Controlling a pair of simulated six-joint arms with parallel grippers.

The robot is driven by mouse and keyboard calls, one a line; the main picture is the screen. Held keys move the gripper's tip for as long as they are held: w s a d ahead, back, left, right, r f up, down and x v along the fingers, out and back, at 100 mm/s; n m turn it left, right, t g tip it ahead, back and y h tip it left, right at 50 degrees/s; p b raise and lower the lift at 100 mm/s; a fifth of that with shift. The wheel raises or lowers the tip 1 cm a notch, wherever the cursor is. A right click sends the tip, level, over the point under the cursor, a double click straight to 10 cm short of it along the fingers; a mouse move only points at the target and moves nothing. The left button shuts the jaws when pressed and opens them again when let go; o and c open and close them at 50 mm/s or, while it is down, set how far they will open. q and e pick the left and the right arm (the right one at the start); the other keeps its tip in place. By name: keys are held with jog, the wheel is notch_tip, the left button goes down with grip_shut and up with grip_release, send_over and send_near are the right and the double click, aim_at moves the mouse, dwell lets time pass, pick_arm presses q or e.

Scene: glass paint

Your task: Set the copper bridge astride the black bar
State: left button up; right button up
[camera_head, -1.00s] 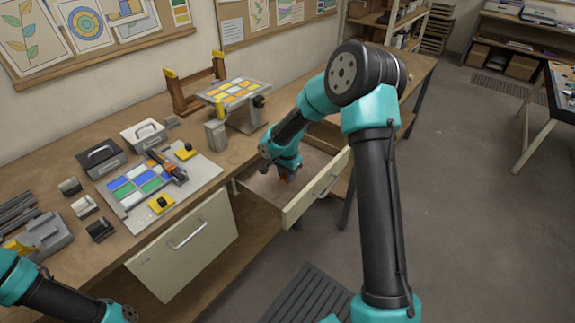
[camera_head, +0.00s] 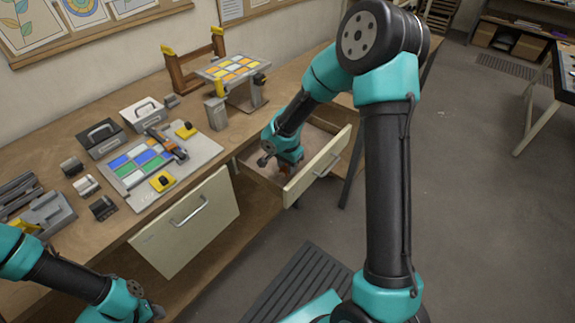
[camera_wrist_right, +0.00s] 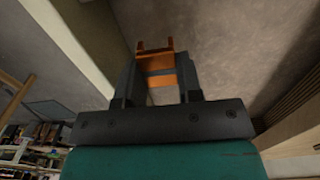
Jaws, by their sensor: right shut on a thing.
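My right gripper (camera_head: 285,167) is down inside the open drawer at the bench front. In the right wrist view my right gripper (camera_wrist_right: 155,85) is shut on the copper bridge (camera_wrist_right: 155,60), an orange-brown piece with two upright prongs at its far end. In the head view only a small orange-brown bit of it shows beside the drawer front. A dark bar-like piece (camera_head: 167,141) with an orange part lies across the coloured glass panel (camera_head: 137,164) on the bench; I cannot tell whether it is the black bar.
The drawer front (camera_head: 318,167) stands out from the bench on the right. Two lidded boxes, small blocks and yellow-based clamps crowd around the panel. A raised stand (camera_head: 238,70) with a second coloured panel is further back. Bare bench top lies between panel and drawer.

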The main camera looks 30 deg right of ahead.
jog(key=shift+r, duration=0.15)
jog(key=shift+r, duration=1.4)
